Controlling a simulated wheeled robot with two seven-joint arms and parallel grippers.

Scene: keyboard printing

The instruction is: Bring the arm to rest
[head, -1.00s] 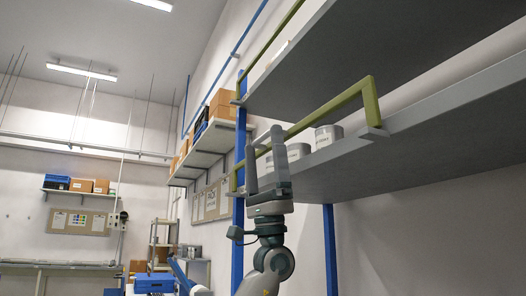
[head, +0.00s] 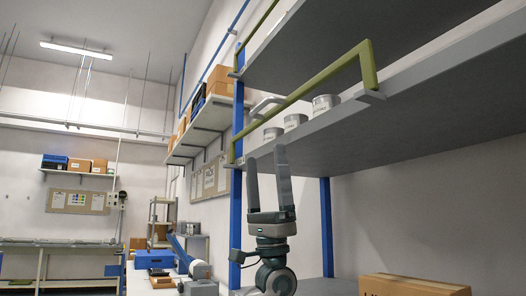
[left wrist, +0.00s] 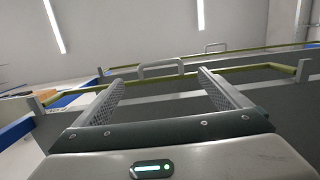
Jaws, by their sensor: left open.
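My left gripper (head: 267,165) points up in the head view, in front of the shelf rack. Its two fingers are apart with nothing between them. In the left wrist view the open fingers (left wrist: 160,90) reach up toward the shelf edge and the green rail, with a grey handle showing beyond them. My right gripper is in neither view.
A grey shelf (head: 420,105) with a green rail (head: 315,85) overhangs at the right. Several grey cans (head: 325,104) stand on it. A blue post (head: 238,180) stands left of the gripper. A cardboard box (head: 410,286) lies at the lower right.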

